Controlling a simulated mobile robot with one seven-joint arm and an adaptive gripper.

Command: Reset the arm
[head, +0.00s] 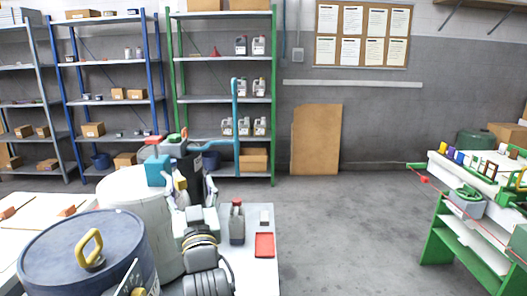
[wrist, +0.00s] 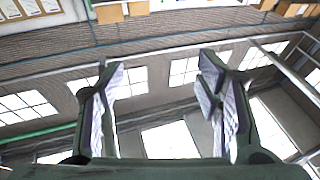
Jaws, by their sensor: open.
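My gripper (wrist: 165,95) shows in the wrist view with its two fingers spread wide apart, one on the left and one on the right. It is open, and nothing is between the fingers. Windows and roof beams lie far behind the fingers, so the gripper points away from the worktop. Nothing is near the fingertips. In the head view I cannot make out the gripper for sure among the cluttered shapes at the lower left.
A worktop holds a grey bottle (head: 237,226) and a red tray (head: 264,246). Blue and green shelves (head: 222,102) line the back wall. A brown board (head: 315,140) leans there. A green-framed bench (head: 450,225) stands right. The middle floor is clear.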

